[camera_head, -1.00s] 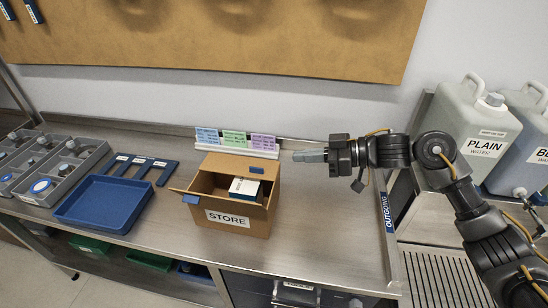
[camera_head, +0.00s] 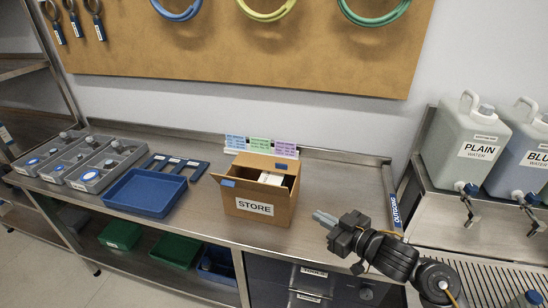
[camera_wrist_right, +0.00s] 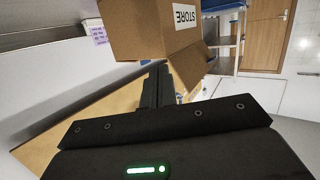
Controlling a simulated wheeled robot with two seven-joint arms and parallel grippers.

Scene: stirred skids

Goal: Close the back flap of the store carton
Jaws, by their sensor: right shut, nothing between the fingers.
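The brown store carton (camera_head: 254,219) stands on the steel bench with its STORE label facing front. Its back flap (camera_head: 258,163), with a blue tab near the right end, stands raised behind the opening. Another flap with a blue tab (camera_head: 228,182) sticks out at the left. A white box (camera_head: 271,178) shows inside. My right gripper (camera_head: 323,218) is shut and empty, in front and to the right of the carton, apart from it in the head view. In the right wrist view the carton (camera_wrist_right: 135,32) is beyond my shut fingers (camera_wrist_right: 157,85). My left gripper is not in view.
Colored cards (camera_head: 261,145) stand right behind the carton. A blue tray (camera_head: 145,193), blue frames (camera_head: 176,163) and grey bins (camera_head: 105,165) lie to the left. The OUTGOING strip (camera_head: 395,212) and water jugs (camera_head: 470,148) are at right. Bench right of the carton is clear.

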